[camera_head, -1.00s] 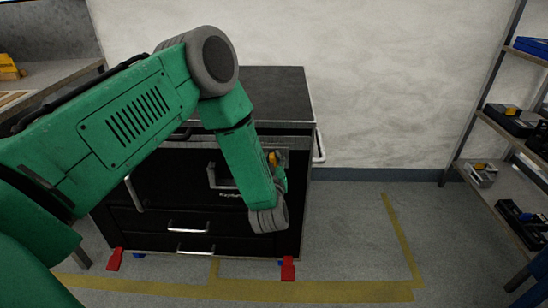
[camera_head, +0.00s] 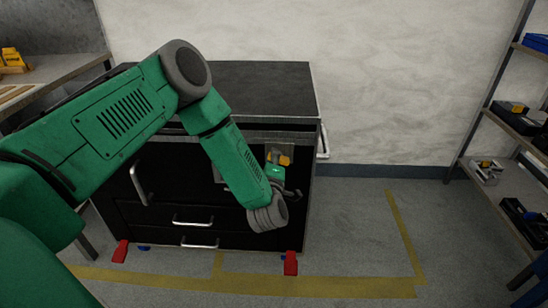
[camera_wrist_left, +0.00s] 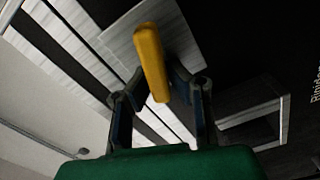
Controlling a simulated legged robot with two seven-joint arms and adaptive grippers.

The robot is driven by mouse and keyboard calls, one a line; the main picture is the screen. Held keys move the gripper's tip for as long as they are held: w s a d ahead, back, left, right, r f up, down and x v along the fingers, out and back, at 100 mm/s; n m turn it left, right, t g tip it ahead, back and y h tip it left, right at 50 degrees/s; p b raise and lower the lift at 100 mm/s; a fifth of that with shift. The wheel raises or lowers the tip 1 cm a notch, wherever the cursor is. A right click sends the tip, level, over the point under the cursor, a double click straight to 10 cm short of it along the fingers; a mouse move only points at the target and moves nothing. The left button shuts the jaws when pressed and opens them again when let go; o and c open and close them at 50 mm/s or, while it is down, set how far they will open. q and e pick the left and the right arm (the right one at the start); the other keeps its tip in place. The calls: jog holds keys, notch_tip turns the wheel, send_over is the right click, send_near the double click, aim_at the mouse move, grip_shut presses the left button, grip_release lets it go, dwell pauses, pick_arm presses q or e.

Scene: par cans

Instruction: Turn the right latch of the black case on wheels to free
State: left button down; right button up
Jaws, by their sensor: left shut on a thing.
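The black case on wheels (camera_head: 225,85) stands on the floor against the wall. Its right latch is a yellow handle (camera_head: 284,160) on a grey plate, high on the right of its front. In the left wrist view the yellow handle (camera_wrist_left: 152,62) lies tilted between the two fingers of my left gripper (camera_wrist_left: 160,88). The gripper is shut on it, and the grey plate (camera_wrist_left: 178,35) shows behind. In the head view my left gripper (camera_head: 283,176) is at the latch, with its fingers partly hidden by my wrist. My right gripper is not in view.
Silver handles (camera_head: 192,221) mark the case's drawers. Red pedals (camera_head: 290,263) sit at its lower corners. A shelf rack (camera_head: 487,110) with tools stands at the right, and a workbench (camera_head: 60,75) at the left. The floor right of the case is clear.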

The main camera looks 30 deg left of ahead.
pick_arm(q)
jog(key=shift+s+f+n+b, duration=0.15)
jog(key=shift+f+n+b, duration=0.15)
jog(key=shift+n, duration=0.6)
jog(key=shift+s+f+n+b, duration=0.15)
jog(key=shift+f+n, duration=0.25)
jog(key=shift+n, duration=0.5)
jog(key=c, duration=1.5)
grip_release()
jog(key=shift+c, duration=0.2)
jog(key=shift+r, duration=0.15)
jog(key=v, duration=1.2)
